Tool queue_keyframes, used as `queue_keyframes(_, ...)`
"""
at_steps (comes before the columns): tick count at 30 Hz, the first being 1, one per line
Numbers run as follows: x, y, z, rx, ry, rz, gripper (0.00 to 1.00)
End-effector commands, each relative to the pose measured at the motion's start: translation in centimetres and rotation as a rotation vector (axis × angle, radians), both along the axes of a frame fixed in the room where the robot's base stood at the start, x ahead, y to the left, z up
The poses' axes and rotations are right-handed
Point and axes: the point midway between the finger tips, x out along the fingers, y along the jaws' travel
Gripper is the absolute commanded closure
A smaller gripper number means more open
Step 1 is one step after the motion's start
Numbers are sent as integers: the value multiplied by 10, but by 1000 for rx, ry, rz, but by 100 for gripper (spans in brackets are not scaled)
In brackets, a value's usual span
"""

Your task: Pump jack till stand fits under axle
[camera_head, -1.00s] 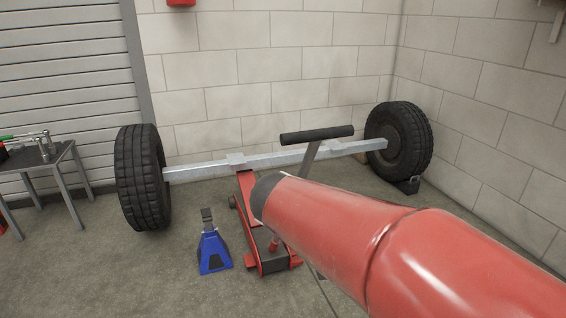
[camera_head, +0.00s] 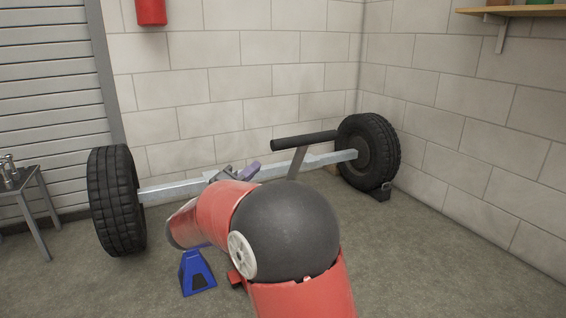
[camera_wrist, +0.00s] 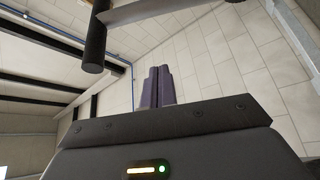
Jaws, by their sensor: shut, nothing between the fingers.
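The grey axle (camera_head: 168,190) spans between two black tyres in the head view. The blue jack stand (camera_head: 196,274) is on the floor in front of the axle, its top hidden behind my arm. The red floor jack (camera_head: 235,279) is almost wholly hidden by my arm. Its black T-shaped handle (camera_head: 305,141) rises to the right of my gripper. My gripper (camera_head: 252,170) is shut and empty, apart from the handle in the head view. Its purple fingers (camera_wrist: 160,85) are together in the wrist view. A dark bar, seemingly the handle grip (camera_wrist: 95,45), shows there at upper left.
A metal table (camera_head: 27,185) is at the left edge. Block walls close the corner. The floor at right is clear.

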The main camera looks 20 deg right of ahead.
Motion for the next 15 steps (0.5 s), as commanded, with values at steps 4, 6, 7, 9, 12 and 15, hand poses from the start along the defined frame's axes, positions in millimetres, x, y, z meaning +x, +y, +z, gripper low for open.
queue_keyframes(4,0,-2,0,0,1,-1,100)
queue_keyframes(6,2,-5,2,1,1,-3,100)
queue_keyframes(7,3,-8,3,1,1,-3,100)
queue_keyframes(9,8,-16,5,2,1,-5,100)
queue_keyframes(12,16,-32,10,1,2,-5,100)
queue_keyframes(15,27,-51,16,1,3,-6,100)
